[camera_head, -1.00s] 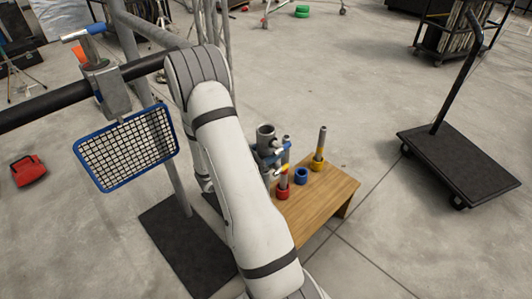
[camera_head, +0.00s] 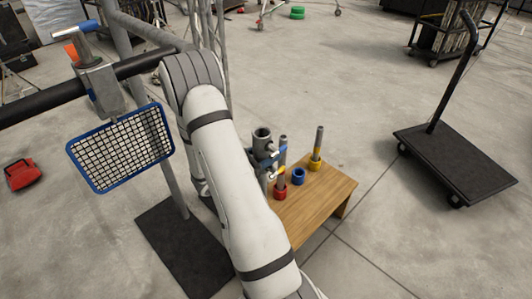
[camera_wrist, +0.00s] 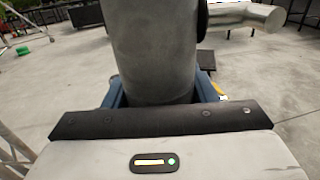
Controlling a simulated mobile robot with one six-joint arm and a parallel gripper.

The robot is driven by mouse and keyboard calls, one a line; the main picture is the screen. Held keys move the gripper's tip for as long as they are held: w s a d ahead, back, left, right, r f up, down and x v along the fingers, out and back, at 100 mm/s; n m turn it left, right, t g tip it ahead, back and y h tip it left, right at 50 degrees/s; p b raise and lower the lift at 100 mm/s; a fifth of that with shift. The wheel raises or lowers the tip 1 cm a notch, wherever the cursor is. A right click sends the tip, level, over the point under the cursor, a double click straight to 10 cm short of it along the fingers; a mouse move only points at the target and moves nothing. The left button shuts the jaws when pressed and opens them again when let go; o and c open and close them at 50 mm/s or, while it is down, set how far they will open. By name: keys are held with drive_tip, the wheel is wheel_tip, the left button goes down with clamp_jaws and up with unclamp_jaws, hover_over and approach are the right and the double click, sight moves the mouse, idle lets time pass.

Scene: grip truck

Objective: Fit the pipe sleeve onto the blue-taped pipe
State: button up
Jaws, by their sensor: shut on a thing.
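A wide grey open-topped tube, which looks like the pipe sleeve (camera_head: 262,135), is upright in my gripper (camera_head: 269,160). In the wrist view my gripper (camera_wrist: 155,98) has blue jaws shut on both sides of the sleeve (camera_wrist: 155,45). A thin pipe with a red collar (camera_head: 280,188) stands just right of the gripper, partly hidden. A blue collar (camera_head: 298,176) on the table looks open and dark inside; I see no pipe standing in it. I cannot make out a blue-taped pipe; the sleeve's lower end is hidden.
The collars stand on a small wooden table (camera_head: 318,192). A blue-framed mesh (camera_head: 122,147) hangs from a dark bar at left, beside a metal post. A black cart (camera_head: 458,165) stands at right. Open floor lies between the table and the cart.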

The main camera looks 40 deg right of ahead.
sight(266, 171)
drive_tip(key=shift+f+b, duration=0.65)
drive_tip(key=shift+f, duration=0.3)
drive_tip(key=shift+a+f+b, duration=0.1)
drive_tip(key=shift+f+b, duration=0.2)
drive_tip(key=shift+f, duration=0.1)
drive_tip(key=shift+f+b, duration=1.7)
drive_tip(key=shift+f, duration=0.65)
drive_tip(key=shift+f, duration=0.25)
drive_tip(key=o, duration=1.5)
drive_tip(key=shift+w+a, duration=0.2)
drive_tip(key=shift+a, duration=1.7)
drive_tip(key=shift+w+a, duration=0.2)
drive_tip(key=shift+a, duration=1.7)
drive_tip(key=shift+a, duration=0.1)
